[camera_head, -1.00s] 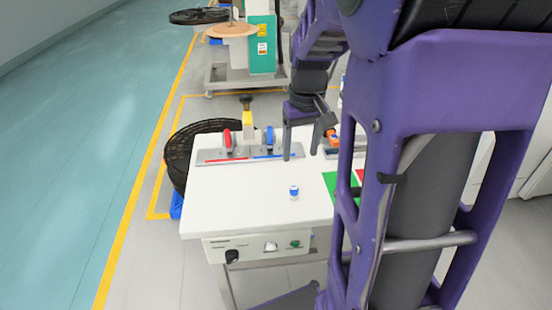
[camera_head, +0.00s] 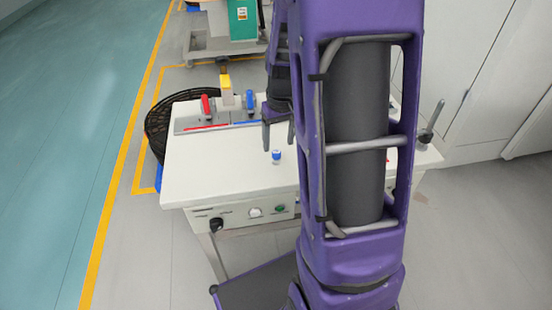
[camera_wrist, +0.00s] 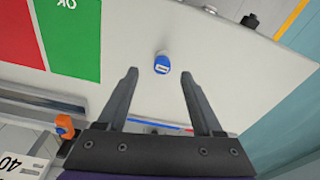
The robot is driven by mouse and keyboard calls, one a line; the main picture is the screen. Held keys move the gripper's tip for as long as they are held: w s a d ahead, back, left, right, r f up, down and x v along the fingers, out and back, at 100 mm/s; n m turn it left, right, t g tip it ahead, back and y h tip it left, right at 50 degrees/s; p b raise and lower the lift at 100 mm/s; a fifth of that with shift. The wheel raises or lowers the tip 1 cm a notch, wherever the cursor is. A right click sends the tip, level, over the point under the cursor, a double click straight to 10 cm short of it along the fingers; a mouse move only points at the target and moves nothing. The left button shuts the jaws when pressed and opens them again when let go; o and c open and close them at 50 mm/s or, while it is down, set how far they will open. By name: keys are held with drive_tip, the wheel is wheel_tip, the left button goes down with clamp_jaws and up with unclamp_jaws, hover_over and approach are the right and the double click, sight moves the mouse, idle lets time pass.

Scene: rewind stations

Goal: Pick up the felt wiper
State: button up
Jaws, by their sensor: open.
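A small white cylinder with a blue top (camera_head: 276,157) stands upright on the white table; it may be the felt wiper, but I cannot tell for sure. It also shows in the wrist view, with its blue top and a pale mark (camera_wrist: 162,63), centred between the finger lines. My gripper (camera_head: 279,149) is open and empty, fingers pointing down, just behind and above it in the head view. In the wrist view my gripper (camera_wrist: 160,72) has its two fingers either side of the cylinder in the picture; the cylinder looks beyond the tips, not touched.
A grey fixture (camera_head: 210,116) with red and blue handles stands along the table's back edge. Red (camera_wrist: 20,35) and green (camera_wrist: 70,42) patches lie on the table beside an orange item (camera_wrist: 64,126). The table (camera_head: 205,170) is clear at the left. A black mesh basket (camera_head: 157,128) is behind it.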

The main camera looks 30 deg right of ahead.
sight(276, 152)
drive_tip(key=f, duration=0.3)
drive_tip(key=f+b, duration=0.1)
drive_tip(key=f, duration=0.1)
drive_tip(key=shift+w+a+f, duration=0.1)
drive_tip(key=shift+w+f, duration=0.1)
drive_tip(key=shift+w, duration=0.2)
drive_tip(key=shift+r, duration=0.1)
clamp_jaws()
